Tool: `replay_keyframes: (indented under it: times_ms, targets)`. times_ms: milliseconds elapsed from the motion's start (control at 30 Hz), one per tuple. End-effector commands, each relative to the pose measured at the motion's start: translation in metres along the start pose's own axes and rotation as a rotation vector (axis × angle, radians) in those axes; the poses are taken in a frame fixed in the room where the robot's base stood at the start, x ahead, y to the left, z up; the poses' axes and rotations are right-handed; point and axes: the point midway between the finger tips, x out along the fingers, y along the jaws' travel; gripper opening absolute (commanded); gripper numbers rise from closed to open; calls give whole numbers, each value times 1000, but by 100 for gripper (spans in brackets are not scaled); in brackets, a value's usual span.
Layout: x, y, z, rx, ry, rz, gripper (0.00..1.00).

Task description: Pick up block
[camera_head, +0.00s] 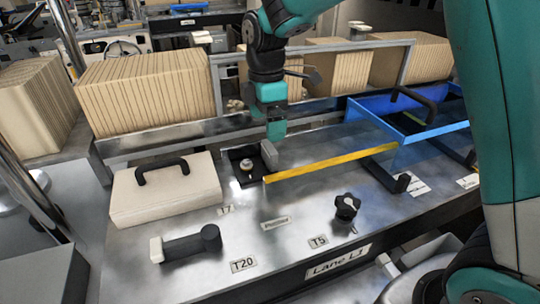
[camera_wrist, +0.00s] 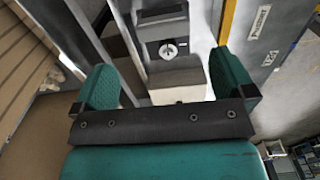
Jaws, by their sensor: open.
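A small grey block (camera_head: 269,153) stands on the metal bench beside a dark plate with a round knob (camera_head: 246,165). My gripper (camera_head: 277,131) is right above the block, pointing down, and partly covers it. In the wrist view the block (camera_wrist: 178,78) shows between the two teal fingers of my gripper (camera_wrist: 166,84), which are spread apart. There is a gap to the left finger; the right finger looks nearer. The block's lower part in that view is hidden by my gripper's dark bar. I cannot tell how far down the fingers reach beside it.
A yellow strip (camera_head: 330,163) runs right from the block toward a blue tray (camera_head: 413,122). A cream case (camera_head: 165,191) with a black handle lies at left. A dark lever (camera_head: 187,244) and a black knob (camera_head: 346,207) stand in front. A metal rail (camera_head: 225,128) runs behind.

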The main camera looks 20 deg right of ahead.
Motion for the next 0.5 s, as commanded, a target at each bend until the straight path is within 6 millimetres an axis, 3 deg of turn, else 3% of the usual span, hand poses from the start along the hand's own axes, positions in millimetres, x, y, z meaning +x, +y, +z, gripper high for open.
replay_keyframes:
  times_ms: [500]
  targets:
    - [54,-5,5,0,0,0,100]
